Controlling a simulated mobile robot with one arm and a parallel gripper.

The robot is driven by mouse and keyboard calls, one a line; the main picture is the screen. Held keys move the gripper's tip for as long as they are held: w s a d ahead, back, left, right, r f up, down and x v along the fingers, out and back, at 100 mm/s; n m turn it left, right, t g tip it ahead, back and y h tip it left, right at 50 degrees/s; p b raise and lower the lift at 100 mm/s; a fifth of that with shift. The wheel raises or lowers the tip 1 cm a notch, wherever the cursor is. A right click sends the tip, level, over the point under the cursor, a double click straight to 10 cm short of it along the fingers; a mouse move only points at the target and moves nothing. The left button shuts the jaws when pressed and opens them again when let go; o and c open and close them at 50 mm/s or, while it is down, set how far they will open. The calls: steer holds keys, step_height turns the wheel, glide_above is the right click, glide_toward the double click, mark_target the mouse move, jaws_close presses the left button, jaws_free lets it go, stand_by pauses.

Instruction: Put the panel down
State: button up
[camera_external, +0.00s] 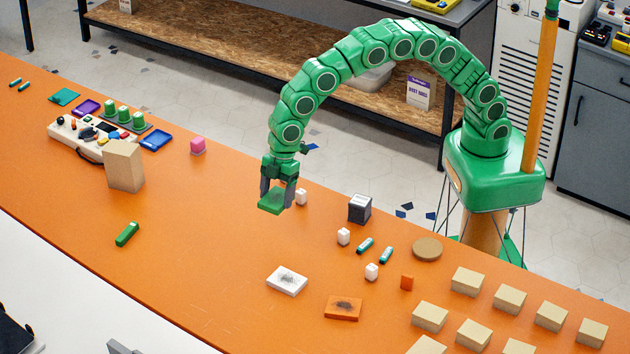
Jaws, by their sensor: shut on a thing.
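A flat green panel (270,205) is between the fingers of my gripper (278,188), which points down and is shut on it. The panel appears a little above the orange table (210,255), though the exact gap is hard to tell from this view. Part of the panel's far side is hidden by the fingers. A white panel (287,280) with a dark smudge lies flat on the table in front of it. An orange panel (343,308) with a similar dark smudge lies to the right of the white one.
Small white blocks (343,236), a dark cube (360,208), teal cylinders (365,246) and a round tan disc (427,248) stand to the right. Several tan blocks (466,281) fill the right end. A tan box (124,165) and a control panel (80,138) stand left. Table left of my gripper is mostly clear.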

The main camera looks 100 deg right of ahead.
steer(key=shift+a+m, duration=0.3)
steer(key=shift+a, duration=0.4)
steer(key=shift+w+a, duration=0.1)
steer(key=shift+w, duration=0.1)
steer(key=shift+w+a+f, duration=1.35)
steer(key=shift+w+f, duration=0.65)
steer(key=shift+w, duration=2.15)
glide_above(233, 260)
steer(key=s, duration=0.1)
steer(key=shift+d+f, duration=0.25)
steer(key=shift+f, duration=1.15)
steer(key=shift+d+f, duration=0.2)
steer(key=shift+f, duration=1.2)
steer(key=shift+w+f, duration=0.1)
steer(key=shift+s+d+x, duration=0.1)
steer(key=shift+s+x, duration=0.05)
steer(key=shift+x, duration=0.65)
steer(key=shift+s+d+x, duration=0.1)
steer(key=shift+s+x, duration=0.05)
steer(key=shift+x, duration=0.6)
steer(key=shift+f, duration=0.15)
